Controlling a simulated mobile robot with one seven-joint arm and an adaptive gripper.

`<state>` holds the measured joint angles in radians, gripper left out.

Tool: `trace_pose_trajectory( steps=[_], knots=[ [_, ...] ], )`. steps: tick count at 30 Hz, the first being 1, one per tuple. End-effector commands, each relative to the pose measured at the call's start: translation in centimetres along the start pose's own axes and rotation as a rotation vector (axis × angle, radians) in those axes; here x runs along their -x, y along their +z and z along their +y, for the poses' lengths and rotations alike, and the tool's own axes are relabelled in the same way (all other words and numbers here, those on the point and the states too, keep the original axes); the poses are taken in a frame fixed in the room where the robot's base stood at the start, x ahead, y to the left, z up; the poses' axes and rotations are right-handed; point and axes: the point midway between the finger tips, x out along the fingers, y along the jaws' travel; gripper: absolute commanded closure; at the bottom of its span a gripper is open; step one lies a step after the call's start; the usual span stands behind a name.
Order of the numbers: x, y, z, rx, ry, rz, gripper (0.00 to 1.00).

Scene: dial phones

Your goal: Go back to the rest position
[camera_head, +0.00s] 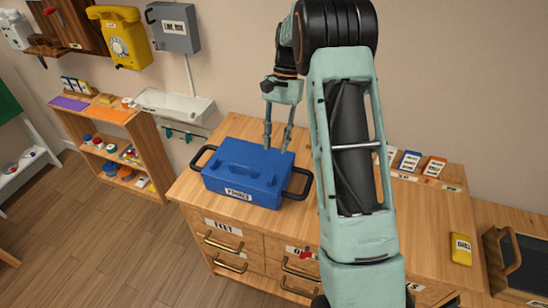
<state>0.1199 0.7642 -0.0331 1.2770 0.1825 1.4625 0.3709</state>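My gripper (278,137) hangs from the raised arm, above or just behind the right rear part of the blue box. Its two fingers point down and are spread apart, with nothing visible between them. Whether the fingertips touch the box cannot be told. The blue box (240,172) has black side handles and a white front label, and it sits on the left part of the wooden counter. My arm covers the middle of the counter.
The wooden counter (222,128) has labelled drawers below. Small cards (410,161) stand at its back right, and a yellow object (460,249) lies near the right end. A yellow dial phone (124,40) hangs on the wall beside a grey box (174,28). Floor (110,235) is clear at left.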

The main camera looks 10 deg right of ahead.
Motion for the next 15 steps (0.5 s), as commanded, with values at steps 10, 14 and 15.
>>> trace_pose_trajectory(
  steps=[10, 14, 15],
  knots=[
    [1.9, 0.0, 0.0, -0.001, 0.000, -0.001, 0.74],
    [1.9, 0.0, 0.0, -0.001, 0.000, -0.001, 0.74],
    [1.9, 0.0, 0.0, -0.001, 0.000, -0.001, 0.74]
  ],
)
